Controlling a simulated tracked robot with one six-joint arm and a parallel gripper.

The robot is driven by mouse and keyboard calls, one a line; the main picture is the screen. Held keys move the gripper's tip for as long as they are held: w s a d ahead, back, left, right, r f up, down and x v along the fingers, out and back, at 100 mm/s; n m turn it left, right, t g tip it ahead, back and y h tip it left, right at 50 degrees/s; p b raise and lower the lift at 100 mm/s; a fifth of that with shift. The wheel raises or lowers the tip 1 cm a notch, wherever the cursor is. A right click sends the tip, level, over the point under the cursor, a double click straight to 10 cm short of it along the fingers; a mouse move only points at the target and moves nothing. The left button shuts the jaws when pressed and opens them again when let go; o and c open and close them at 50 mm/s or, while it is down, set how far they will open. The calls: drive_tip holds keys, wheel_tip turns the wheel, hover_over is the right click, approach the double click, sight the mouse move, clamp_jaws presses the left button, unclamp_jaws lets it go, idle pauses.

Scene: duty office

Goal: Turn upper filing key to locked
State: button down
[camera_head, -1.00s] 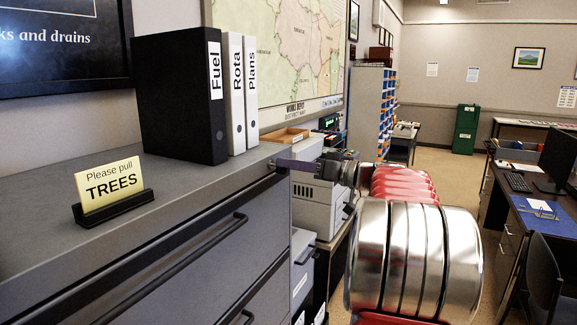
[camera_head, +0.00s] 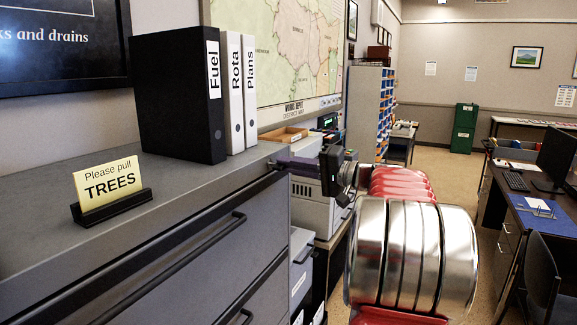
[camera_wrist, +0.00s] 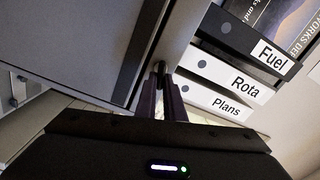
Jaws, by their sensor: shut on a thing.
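The grey filing cabinet (camera_head: 200,240) fills the lower left of the head view; its drawer front (camera_wrist: 70,45) also shows at the upper left of the wrist view. My gripper (camera_head: 281,163) reaches in from the right to the upper right corner of the cabinet front. In the wrist view my gripper (camera_wrist: 161,78) has its two dark purple fingers close together, shut on a small dark thing at the cabinet's edge, which I take for the upper key. The key is mostly hidden between the fingers, and I cannot read its lock position.
Black Fuel binder (camera_head: 178,95) and white Rota (camera_head: 234,95) and Plans (camera_head: 250,95) binders stand on the cabinet top. A yellow "TREES" sign (camera_head: 108,187) stands at its front left. A pale office machine (camera_head: 312,205) stands just behind my gripper.

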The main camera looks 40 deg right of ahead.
drive_tip(key=shift+d+f+m, duration=0.1)
drive_tip(key=shift+f+m, duration=0.05)
drive_tip(key=shift+m, duration=0.7)
drive_tip(key=shift+d+f+m, duration=0.1)
drive_tip(key=shift+f+m, duration=0.05)
drive_tip(key=shift+m, duration=0.7)
drive_tip(key=c, duration=1.9)
unclamp_jaws()
drive_tip(key=shift+o, duration=0.2)
drive_tip(key=shift+a, duration=0.1)
drive_tip(key=shift+s, duration=0.15)
drive_tip(key=v, duration=1.3)
drive_tip(key=shift+s, duration=0.3)
